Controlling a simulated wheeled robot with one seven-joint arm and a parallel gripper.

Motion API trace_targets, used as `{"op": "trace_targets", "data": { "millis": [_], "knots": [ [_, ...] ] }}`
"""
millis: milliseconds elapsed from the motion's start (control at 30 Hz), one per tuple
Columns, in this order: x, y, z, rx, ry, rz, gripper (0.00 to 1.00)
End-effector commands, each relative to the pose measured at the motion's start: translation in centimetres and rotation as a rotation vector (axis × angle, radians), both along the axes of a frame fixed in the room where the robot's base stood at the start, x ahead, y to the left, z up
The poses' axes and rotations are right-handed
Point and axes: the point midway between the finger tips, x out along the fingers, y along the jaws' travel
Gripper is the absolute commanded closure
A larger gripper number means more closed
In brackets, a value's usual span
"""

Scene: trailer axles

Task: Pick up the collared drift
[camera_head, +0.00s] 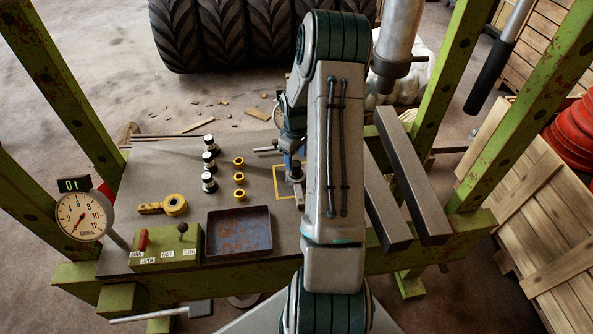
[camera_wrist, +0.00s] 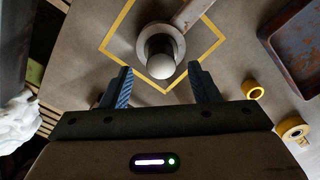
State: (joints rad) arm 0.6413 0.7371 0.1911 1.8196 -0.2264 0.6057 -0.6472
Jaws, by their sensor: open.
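The collared drift (camera_wrist: 160,64) appears to be the grey round-ended piece with a wider collar, inside the yellow square outline in the wrist view. My gripper (camera_wrist: 160,82) is open, with one blue finger on each side of the drift's near end. No contact between fingers and drift shows. In the head view my gripper (camera_head: 291,160) is low over the bench at the yellow outline, and my arm hides much of that spot. A grey flat bar (camera_wrist: 190,14) shows beside the collar; whether it joins the drift I cannot tell.
On the bench (camera_head: 160,170) stand a rusty tray (camera_head: 239,232), several yellow rings (camera_head: 239,179), several black-and-white pieces (camera_head: 209,160) and a yellow tool (camera_head: 172,205). A lever box (camera_head: 165,248) is at front left. Dark steel beams (camera_head: 412,180) lie right; green posts (camera_head: 450,70) frame the bench.

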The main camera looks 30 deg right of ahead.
Motion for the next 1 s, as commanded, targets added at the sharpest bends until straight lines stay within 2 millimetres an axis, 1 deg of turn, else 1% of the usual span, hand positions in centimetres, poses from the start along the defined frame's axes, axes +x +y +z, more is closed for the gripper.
{"op": "trace_targets", "data": {
  "millis": [133, 233, 333, 567, 600, 667, 700, 767, 1000],
  "knots": [
    [-0.4, 0.2, -2.1, 0.002, 0.003, 0.001, 0.45],
    [-0.3, 0.1, -3.1, 0.001, 0.001, 0.000, 0.45],
    [-0.3, 0.1, -3.6, 0.001, 0.001, 0.000, 0.45],
    [-0.3, 0.1, -3.7, 0.000, 0.000, 0.000, 0.45],
    [-0.3, 0.1, -3.7, 0.000, 0.000, 0.000, 0.56],
    [-0.3, 0.1, -3.7, 0.000, 0.000, 0.000, 0.73],
    [-0.3, 0.1, -3.7, 0.000, 0.000, 0.000, 0.84],
    [-0.3, 0.1, -3.7, 0.000, 0.000, 0.000, 1.00],
    [-0.2, 0.1, -3.6, -0.001, -0.001, 0.000, 1.00]
  ]
}}
